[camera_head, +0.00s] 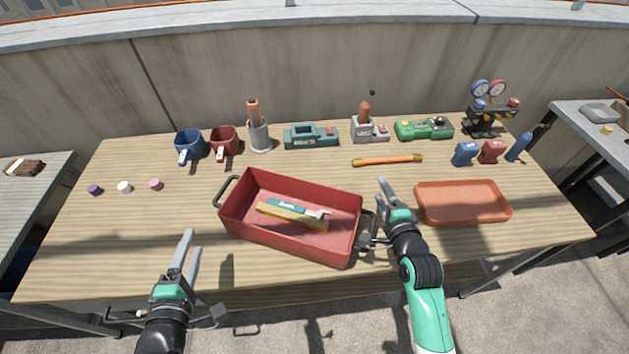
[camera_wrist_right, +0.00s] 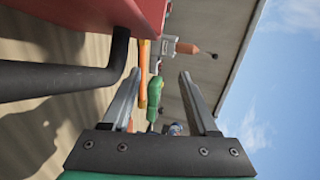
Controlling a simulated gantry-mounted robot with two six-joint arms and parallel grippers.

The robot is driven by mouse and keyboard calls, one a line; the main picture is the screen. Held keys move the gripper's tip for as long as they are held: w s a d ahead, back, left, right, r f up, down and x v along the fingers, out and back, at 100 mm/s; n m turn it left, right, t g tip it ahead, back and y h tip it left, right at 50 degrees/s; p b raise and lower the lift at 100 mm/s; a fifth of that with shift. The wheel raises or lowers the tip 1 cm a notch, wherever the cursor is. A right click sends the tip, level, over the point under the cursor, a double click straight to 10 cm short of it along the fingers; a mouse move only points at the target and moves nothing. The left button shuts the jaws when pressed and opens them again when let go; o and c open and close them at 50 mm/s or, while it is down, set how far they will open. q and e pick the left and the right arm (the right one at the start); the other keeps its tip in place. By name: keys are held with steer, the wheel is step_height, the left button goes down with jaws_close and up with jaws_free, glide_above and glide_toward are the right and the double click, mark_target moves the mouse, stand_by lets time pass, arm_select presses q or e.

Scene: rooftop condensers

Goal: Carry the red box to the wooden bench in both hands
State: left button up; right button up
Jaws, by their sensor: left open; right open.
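The red box (camera_head: 290,247) is an open-topped tray with a dark handle at each end, standing on the wooden table near its front edge. It holds a teal and yellow tool (camera_head: 292,212). My right gripper (camera_head: 384,200) is open beside the box's right end, close to the right handle (camera_head: 367,228). In the right wrist view the dark handle (camera_wrist_right: 60,78) and red wall (camera_wrist_right: 95,12) lie to the left of the open fingers, not between them. My left gripper (camera_head: 188,258) is open and empty at the table's front edge, below and left of the box, apart from its left handle (camera_head: 226,188).
An orange tray (camera_head: 462,216) lies right of my right gripper. Mugs, tools, a green device (camera_head: 424,129) and gauges (camera_head: 488,90) line the back. Side benches stand at the left (camera_head: 40,190) and right (camera_head: 590,130). The table's left front is clear.

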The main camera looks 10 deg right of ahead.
steer(key=v, duration=1.2)
